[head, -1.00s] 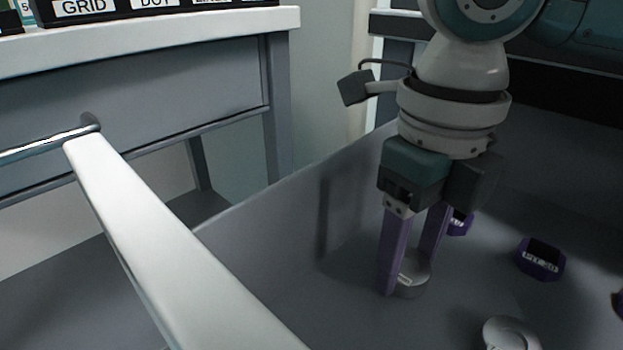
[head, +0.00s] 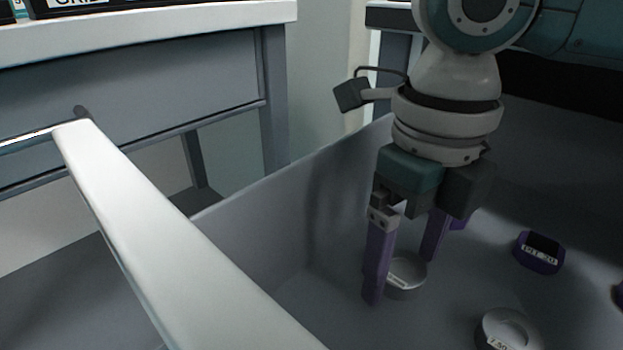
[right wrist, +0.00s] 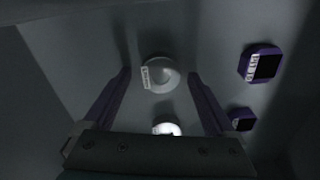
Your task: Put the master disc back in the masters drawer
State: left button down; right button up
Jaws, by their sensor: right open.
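A grey round disc (head: 406,277) with a small pale label lies flat on the floor of the open grey drawer (head: 300,215). I take it as the master disc; its label is too small to read. My right gripper (head: 403,279) is open, its purple fingers pointing down on either side of the disc. In the right wrist view the disc (right wrist: 162,73) sits between the fingertips (right wrist: 160,74), with a gap on each side. My left gripper is not in view.
A second grey labelled disc (head: 507,331) lies nearer in the drawer. A purple labelled piece (head: 540,252) lies to the right, with other purple pieces about. The drawer's white front edge (head: 170,220) crosses the foreground. A white-topped bench (head: 200,18) stands at the left.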

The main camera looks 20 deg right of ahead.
aim_at(402, 268)
notch_tip(402, 268, up, 12)
jog(key=p, duration=0.7)
jog(key=s+a+f+m+t+y, duration=0.1)
jog(key=s+a+f+m, duration=0.1)
jog(key=m, duration=0.6)
jog(key=s+a+f+m+t+y, duration=0.1)
jog(key=a+m, duration=0.3)
jog(key=m, duration=0.4)
jog(key=s+a+f+m+t+y, duration=0.1)
jog(key=s+a+f+m, duration=0.2)
jog(key=m, duration=0.6)
jog(key=shift+s+f+t, duration=0.35)
jog(key=shift+f+t, duration=0.05)
jog(key=shift+f, duration=0.1)
jog(key=s+d+m+h, duration=0.1)
jog(key=d+m, duration=0.1)
jog(key=m, duration=0.1)
jog(key=s+d+f+m, duration=0.1)
jog(key=s+d+m, duration=0.1)
jog(key=d+m, duration=0.1)
jog(key=s+d+f+m+h, duration=0.1)
jog(key=s+d+m, duration=0.1)
jog(key=m, duration=0.3)
jog(key=shift+s+d+f+h, duration=0.15)
jog(key=shift+s+d+h, duration=0.05)
jog(key=shift+d+h, duration=0.15)
jog(key=shift+s+d, duration=0.1)
jog(key=shift+d, duration=0.1)
